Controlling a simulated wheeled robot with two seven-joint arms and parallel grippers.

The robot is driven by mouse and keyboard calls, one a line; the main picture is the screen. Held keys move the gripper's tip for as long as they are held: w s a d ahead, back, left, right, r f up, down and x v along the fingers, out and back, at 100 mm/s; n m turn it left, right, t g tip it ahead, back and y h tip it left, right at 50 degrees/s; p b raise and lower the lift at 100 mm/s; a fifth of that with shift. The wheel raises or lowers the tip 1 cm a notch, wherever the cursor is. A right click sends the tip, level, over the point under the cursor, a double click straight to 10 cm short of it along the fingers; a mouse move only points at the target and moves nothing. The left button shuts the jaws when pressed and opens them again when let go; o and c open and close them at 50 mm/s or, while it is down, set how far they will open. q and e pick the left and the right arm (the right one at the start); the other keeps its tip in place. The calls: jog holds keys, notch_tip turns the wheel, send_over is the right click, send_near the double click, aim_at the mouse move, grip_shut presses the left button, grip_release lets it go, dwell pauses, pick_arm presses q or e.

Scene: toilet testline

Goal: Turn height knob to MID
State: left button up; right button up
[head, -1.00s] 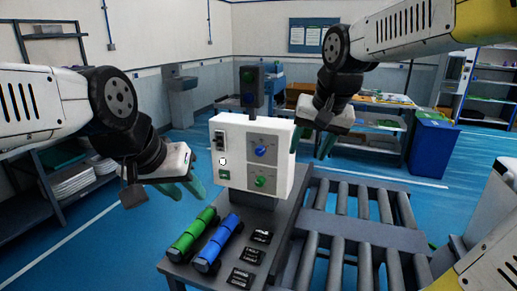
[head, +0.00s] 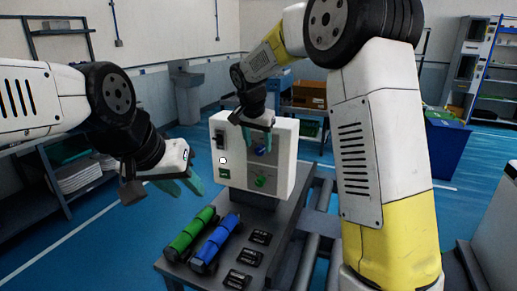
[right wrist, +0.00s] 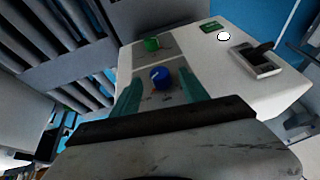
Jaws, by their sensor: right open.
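A white control box (head: 225,160) stands on the grey table. Its front carries a blue knob (head: 259,150) above a green knob (head: 260,181). The labels are too small to read, so I cannot tell which one is the height knob. My right gripper (head: 258,137) is in front of the box's upper part, by the blue knob. In the right wrist view, the blue knob (right wrist: 159,77) shows between its open teal fingers, with the green knob (right wrist: 151,44) beyond. Whether the fingers touch the knob is unclear. My left gripper (head: 184,187) hangs open and empty left of the box.
Green (head: 191,232) and blue (head: 215,243) cylinders lie in front of the box, beside several black plates (head: 247,256). A switch (head: 219,139) is on the box's left part. Rollers (head: 310,240) lie to the right, partly hidden by my right arm.

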aim_at(257, 150)
jog(key=shift+x, duration=1.4)
grip_shut()
jog(key=h, duration=0.2)
jog(key=a+n+g+h, duration=0.1)
jog(key=h, duration=0.1)
jog(key=shift+w+f+g, duration=0.15)
jog(key=shift+w+g, duration=0.05)
jog(key=shift+g, duration=0.1)
jog(key=h, duration=0.2)
jog(key=n+g+h, duration=0.1)
jog(key=h, duration=0.2)
jog(key=shift+w+a+f+g+h, duration=0.1)
jog(key=shift+a+f+g+h, duration=0.1)
jog(key=shift+g+h, duration=0.1)
